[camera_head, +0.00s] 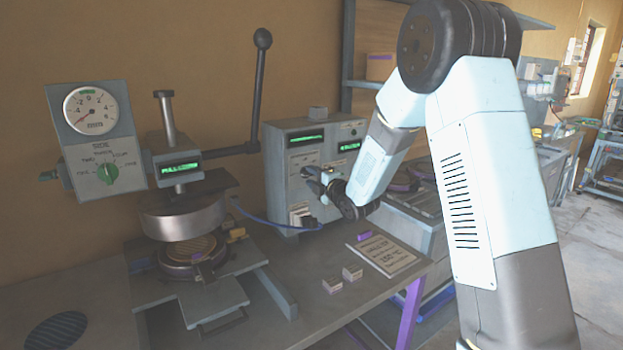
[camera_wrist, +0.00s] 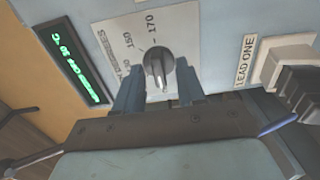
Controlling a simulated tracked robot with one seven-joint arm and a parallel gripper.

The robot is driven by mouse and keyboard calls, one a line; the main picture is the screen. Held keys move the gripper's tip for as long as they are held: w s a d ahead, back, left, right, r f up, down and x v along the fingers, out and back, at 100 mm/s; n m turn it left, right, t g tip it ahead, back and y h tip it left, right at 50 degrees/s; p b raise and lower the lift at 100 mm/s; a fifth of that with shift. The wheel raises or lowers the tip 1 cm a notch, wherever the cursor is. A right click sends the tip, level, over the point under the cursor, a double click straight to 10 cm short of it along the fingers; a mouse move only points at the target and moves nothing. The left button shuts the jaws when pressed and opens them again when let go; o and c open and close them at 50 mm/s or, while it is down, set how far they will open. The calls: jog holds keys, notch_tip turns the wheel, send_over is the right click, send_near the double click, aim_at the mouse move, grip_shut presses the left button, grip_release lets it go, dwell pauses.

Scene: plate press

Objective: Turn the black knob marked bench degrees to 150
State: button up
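The black knob (camera_wrist: 158,62) sits on the pale face of the control box in the wrist view. A light line on the knob runs toward the bottom of the picture, not at the 150 mark. My gripper (camera_wrist: 158,73) is open, one finger on each side of the knob with gaps showing; whether the tips reach around it I cannot tell. In the head view my gripper (camera_head: 318,183) is at the front of the control box (camera_head: 283,170), and hides the knob.
A green-lit display (camera_wrist: 73,62) and a "lead one" socket block (camera_wrist: 282,62) flank the knob.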

grip_shut()
jog(key=shift+a, duration=0.2)
jog(key=shift+d+f, duration=0.1)
jog(key=shift+d, duration=0.05)
jog(key=shift+m, duration=0.3)
jog(key=shift+s+m, duration=0.1)
jog(key=shift+m, duration=12.9)
